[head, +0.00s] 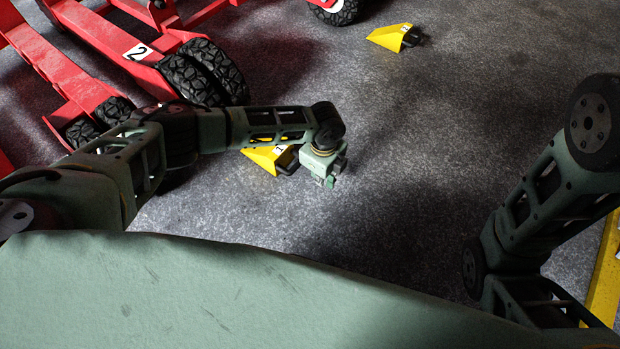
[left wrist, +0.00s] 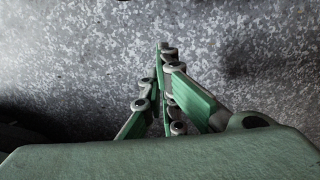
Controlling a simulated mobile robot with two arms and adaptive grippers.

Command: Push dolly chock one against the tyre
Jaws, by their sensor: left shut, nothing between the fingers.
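A yellow wedge chock (head: 262,156) with a black end lies on the floor, partly hidden behind my left forearm. A second yellow chock (head: 388,38) lies farther back, clear of the arms. Small tags on both are too small to read surely. A black knobbly tyre (head: 216,68) of the red dolly stands up and left of the nearer chock, with a gap between. My left gripper (head: 329,181) is just right of the nearer chock, pointing down. In the left wrist view the gripper (left wrist: 164,48) is shut and empty over bare floor. My right gripper is out of view.
The red dolly frame (head: 90,50) with a "2" plate (head: 137,51) fills the upper left. Another tyre (head: 335,10) is at the top. A yellow bar (head: 604,275) lies at the right edge. The grey floor between is clear.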

